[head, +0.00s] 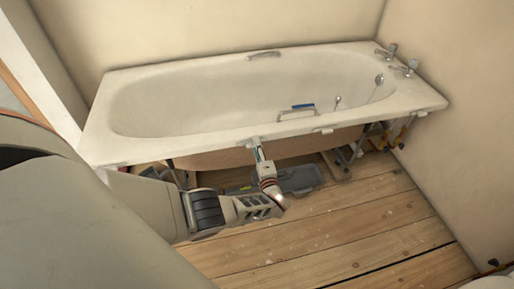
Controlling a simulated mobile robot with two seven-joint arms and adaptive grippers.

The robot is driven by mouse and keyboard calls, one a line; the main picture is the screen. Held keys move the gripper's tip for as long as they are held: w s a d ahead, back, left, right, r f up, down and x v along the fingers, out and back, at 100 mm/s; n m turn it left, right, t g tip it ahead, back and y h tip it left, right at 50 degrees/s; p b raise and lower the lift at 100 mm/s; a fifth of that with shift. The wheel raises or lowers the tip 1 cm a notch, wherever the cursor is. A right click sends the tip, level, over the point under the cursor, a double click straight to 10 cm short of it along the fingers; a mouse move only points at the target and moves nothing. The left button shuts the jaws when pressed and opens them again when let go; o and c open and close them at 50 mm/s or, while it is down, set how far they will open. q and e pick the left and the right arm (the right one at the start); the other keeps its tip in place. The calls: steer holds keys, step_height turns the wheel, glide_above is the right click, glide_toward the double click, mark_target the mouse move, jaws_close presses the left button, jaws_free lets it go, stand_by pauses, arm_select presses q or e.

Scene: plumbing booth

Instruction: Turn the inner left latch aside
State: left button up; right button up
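Under the front rim of the white bathtub (215,133) sit small pale latches. One, the inner left latch (254,141), is at the rim's underside just above my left gripper. Another latch (327,130) sits further right along the rim. My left gripper (257,152) reaches up to the rim from below, its tip at or very near the inner left latch. The fingers are small and partly merge with the latch, so contact and opening are unclear. My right gripper does not show.
The space under the tub is open, with a dark grey toolbox or tray (302,180) on the plank floor (330,225). Tub legs and pipes (375,138) stand at the right end. A blue-topped item (303,106) lies by the near grab handle. Walls close in behind and right.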

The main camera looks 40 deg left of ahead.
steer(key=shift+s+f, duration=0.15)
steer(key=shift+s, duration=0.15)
arm_select(q)
steer(key=v, duration=1.2)
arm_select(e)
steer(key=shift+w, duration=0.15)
arm_select(q)
steer(key=shift+d, duration=0.1)
